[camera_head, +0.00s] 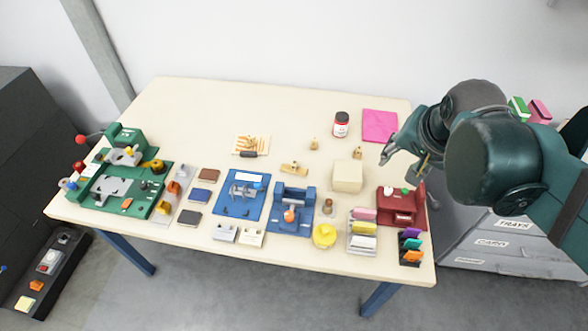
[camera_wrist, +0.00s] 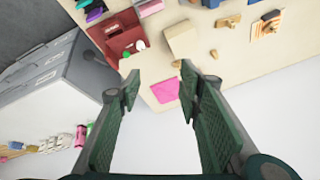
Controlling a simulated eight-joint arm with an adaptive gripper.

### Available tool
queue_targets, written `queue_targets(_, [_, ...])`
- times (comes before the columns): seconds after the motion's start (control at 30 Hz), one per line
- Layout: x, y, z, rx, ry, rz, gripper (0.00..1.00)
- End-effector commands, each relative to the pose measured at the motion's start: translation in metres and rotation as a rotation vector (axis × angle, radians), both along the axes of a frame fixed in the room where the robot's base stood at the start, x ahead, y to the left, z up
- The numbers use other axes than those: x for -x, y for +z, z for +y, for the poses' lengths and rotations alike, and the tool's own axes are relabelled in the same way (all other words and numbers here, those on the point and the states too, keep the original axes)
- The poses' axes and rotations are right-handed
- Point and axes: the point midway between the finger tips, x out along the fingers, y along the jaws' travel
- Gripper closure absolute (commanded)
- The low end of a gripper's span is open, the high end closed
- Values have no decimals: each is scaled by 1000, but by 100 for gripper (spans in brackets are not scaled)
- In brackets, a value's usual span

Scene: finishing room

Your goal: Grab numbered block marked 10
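No marking "10" is readable in either view, so I cannot tell which block is the numbered one. Two small pale blocks with dark marks stand at the front of the table, a left one (camera_head: 225,233) and a right one (camera_head: 252,238); their marks are too small to read. A larger plain beige block (camera_head: 348,175) stands right of the middle; it also shows in the wrist view (camera_wrist: 184,42). My gripper (camera_head: 405,158) is above the table's right side, near the pink sheet (camera_head: 380,125). In the wrist view my gripper (camera_wrist: 159,82) is open, with nothing between the fingers.
A red fixture (camera_head: 402,207), coloured tabs (camera_head: 410,246) and a yellow round item (camera_head: 324,236) crowd the front right. Blue fixtures (camera_head: 240,195) and a green machine (camera_head: 125,185) stand further left. A jar (camera_head: 341,124) stands at the back. The back left table is clear.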

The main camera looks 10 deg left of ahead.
Motion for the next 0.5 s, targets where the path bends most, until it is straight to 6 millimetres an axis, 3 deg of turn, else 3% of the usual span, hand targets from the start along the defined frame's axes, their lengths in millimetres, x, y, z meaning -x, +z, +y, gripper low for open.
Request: queue_targets(0.5, [-64, -16, 53, -136, -256, 127, 65])
